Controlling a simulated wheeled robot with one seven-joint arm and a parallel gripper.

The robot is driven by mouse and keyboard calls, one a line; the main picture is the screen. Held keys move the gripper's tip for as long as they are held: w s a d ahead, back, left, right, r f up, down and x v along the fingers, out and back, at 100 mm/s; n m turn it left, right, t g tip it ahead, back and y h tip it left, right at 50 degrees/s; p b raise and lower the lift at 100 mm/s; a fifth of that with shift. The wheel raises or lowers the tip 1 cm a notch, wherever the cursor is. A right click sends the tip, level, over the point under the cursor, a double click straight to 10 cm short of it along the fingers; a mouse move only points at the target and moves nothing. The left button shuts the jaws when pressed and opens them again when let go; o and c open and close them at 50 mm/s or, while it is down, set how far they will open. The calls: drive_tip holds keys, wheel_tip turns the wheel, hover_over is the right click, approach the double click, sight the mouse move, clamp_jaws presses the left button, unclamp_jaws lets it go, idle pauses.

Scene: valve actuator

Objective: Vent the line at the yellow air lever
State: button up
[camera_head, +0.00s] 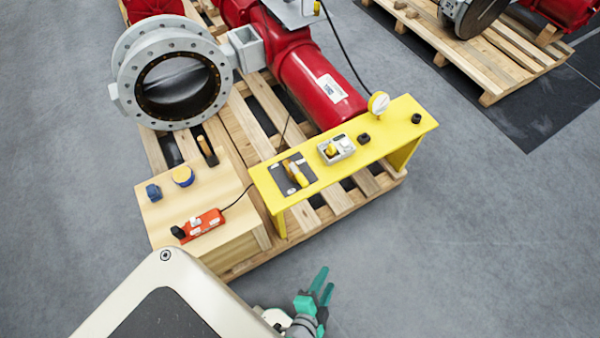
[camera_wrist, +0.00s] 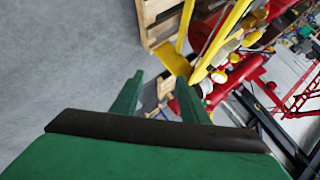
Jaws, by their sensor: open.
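A lever with a yellow handle (camera_head: 298,175) sits on a dark plate at the left part of the yellow bench (camera_head: 400,128). I cannot tell for certain which of the two is the air lever. My gripper (camera_head: 325,281) is open and empty, in front of the bench and apart from it. In the wrist view its two green fingers (camera_wrist: 160,82) stand apart, with the yellow bench (camera_wrist: 215,45) beyond them; the lever cannot be made out clearly there.
A wooden box (camera_head: 220,185) left of the bench carries a red-orange pendant (camera_head: 203,224) with a black cable, and blue and yellow knobs. A gauge (camera_head: 378,104) stands at the bench's back edge. A red actuator (camera_head: 315,85) lies behind. The floor right of the bench is clear.

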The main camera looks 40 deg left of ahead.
drive_tip(key=w+a+f+m+g+y, duration=0.2)
drive_tip(key=w+a+f+m+y, duration=0.3)
drive_tip(key=a+f, duration=0.3)
drive_tip(key=m+g+y, duration=0.3)
drive_tip(key=m+y, duration=0.3)
drive_tip(key=y, duration=0.4)
approach(297, 173)
drive_tip(key=x, duration=0.6)
drive_tip(key=f+x, duration=0.1)
drive_tip(key=x, duration=0.3)
drive_tip(key=shift+w+d, duration=0.1)
drive_tip(key=shift+w, duration=0.05)
drive_tip(key=shift+c, duration=0.6)
clamp_jaws()
